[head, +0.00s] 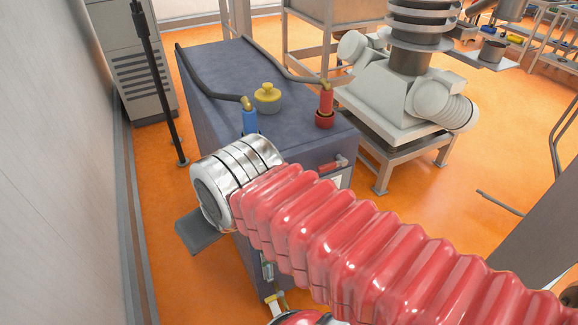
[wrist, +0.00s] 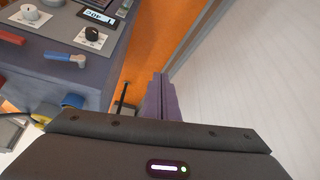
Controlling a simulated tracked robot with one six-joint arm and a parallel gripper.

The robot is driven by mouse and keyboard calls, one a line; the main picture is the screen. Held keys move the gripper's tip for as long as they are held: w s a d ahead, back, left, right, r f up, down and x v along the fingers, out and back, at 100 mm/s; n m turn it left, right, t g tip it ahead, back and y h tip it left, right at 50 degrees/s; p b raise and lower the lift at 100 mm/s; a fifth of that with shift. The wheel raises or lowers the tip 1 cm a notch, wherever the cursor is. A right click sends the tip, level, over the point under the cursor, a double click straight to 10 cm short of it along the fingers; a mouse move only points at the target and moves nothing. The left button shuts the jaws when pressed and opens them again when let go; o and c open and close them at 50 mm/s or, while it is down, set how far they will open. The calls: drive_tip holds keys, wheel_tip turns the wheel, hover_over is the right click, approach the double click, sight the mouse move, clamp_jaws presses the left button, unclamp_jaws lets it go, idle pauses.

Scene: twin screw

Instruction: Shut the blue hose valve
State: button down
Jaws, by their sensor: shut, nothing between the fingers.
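In the wrist view a blue lever handle (wrist: 66,60) lies sideways on the front panel of the blue-grey cabinet (wrist: 110,82), at upper left. A blue round fitting (wrist: 72,100) is just below it. My gripper (wrist: 160,78) is shut and empty, its fingers pointing up the picture, to the right of the lever and apart from it. In the head view a blue hose fitting (head: 249,121) stands on the cabinet top, behind my silver wrist. The blue lever is hidden there behind my arm, and I cannot make out the fingers.
A red lever (head: 333,164) is on the cabinet front and a red hose fitting (head: 325,107) on top, beside a yellow knob (head: 267,97). A black dial (wrist: 92,35) is above the blue lever. A pale wall (wrist: 250,70) is at right in the wrist view.

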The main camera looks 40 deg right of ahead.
drive_tip(key=shift+w, duration=0.1)
drive_tip(key=w+d+r+m+g, duration=0.1)
drive_tip(key=w+d, duration=0.1)
drive_tip(key=d, duration=0.6)
drive_tip(key=w+d+r+m+g+h, duration=0.1)
drive_tip(key=w+d+r, duration=0.1)
drive_tip(key=d, duration=0.7)
drive_tip(key=w+d+r+m, duration=0.1)
drive_tip(key=w+d+r, duration=0.1)
drive_tip(key=d, duration=0.6)
drive_tip(key=shift+w+d+g+h, duration=0.2)
drive_tip(key=shift+w+g+h, duration=0.2)
drive_tip(key=shift+w, duration=0.15)
drive_tip(key=shift+f, duration=0.1)
drive_tip(key=s+x, duration=0.1)
drive_tip(key=x, duration=1.2)
drive_tip(key=shift+f, duration=0.4)
drive_tip(key=shift+d, duration=0.2)
